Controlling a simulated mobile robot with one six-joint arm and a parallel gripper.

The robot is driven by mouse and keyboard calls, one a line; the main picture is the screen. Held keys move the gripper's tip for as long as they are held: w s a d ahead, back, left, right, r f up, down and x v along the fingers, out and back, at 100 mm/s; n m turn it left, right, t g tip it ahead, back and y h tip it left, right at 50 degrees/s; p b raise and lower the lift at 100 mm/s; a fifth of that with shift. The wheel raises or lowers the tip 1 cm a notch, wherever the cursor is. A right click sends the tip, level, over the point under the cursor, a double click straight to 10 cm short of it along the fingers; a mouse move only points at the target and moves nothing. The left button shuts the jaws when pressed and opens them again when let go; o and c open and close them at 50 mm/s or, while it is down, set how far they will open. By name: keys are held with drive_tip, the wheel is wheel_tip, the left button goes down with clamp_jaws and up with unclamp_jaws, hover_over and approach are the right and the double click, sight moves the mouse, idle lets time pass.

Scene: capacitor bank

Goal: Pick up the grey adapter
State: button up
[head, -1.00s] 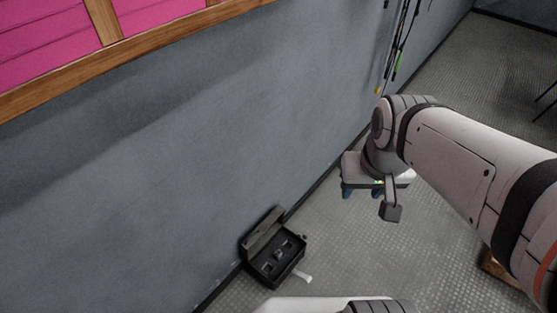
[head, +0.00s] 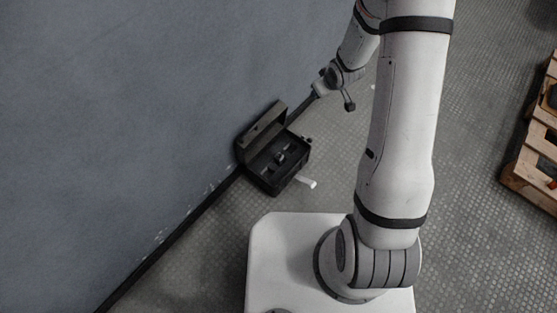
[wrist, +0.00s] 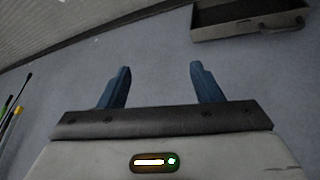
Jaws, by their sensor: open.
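An open dark case (head: 262,172) stands on the floor against the wall, its lid leaning back toward the wall. Small greyish items sit in its dark insert; one (head: 280,157) near the middle may be the grey adapter, but it is too small to tell. The case also shows in part at the upper right of the wrist view (wrist: 250,31), where no adapter can be made out. My gripper (wrist: 160,68) has two blue fingers spread apart with nothing between them. In the head view my gripper is beyond the case, up and to the right, clear of it.
A small white object (head: 307,182) lies on the floor beside the case. The wall (head: 110,120) runs close along the left. A wooden pallet (head: 535,150) lies at the right. Coloured rods (wrist: 12,112) show at the left of the wrist view.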

drive_tip(key=a+f+n+y+b, duration=0.1)
drive_tip(key=a+f+b, duration=0.15)
drive_tip(key=f, duration=0.85)
drive_tip(key=a+f+n+y+b, duration=0.15)
drive_tip(key=f+b, duration=0.25)
drive_tip(key=f, duration=0.6)
drive_tip(key=y+b, duration=0.3)
drive_tip(key=b, duration=0.2)
approach(281, 157)
drive_tip(key=shift+w+a+f+n, duration=0.2)
drive_tip(key=shift+w+a+f, duration=0.1)
drive_tip(key=shift+w+f, duration=0.25)
drive_tip(key=shift+w+a+f+n, duration=0.15)
drive_tip(key=shift+w+a+f, duration=0.15)
drive_tip(key=shift+w+f, duration=0.3)
drive_tip(key=shift+w+a+f+b, duration=0.1)
drive_tip(key=shift+a+f+b, duration=0.3)
drive_tip(key=shift+f, duration=0.15)
drive_tip(key=shift+w+a+f+b, duration=0.15)
drive_tip(key=shift+a+f+b, duration=0.25)
drive_tip(key=shift+f, duration=0.15)
drive_tip(key=b+x, duration=0.3)
drive_tip(key=x, duration=0.1)
drive_tip(key=shift+a+f, duration=0.25)
drive_tip(key=shift+a, duration=0.05)
drive_tip(key=shift+w+a+f, duration=0.2)
drive_tip(key=shift+w+a, duration=0.1)
drive_tip(key=c, duration=1.1)
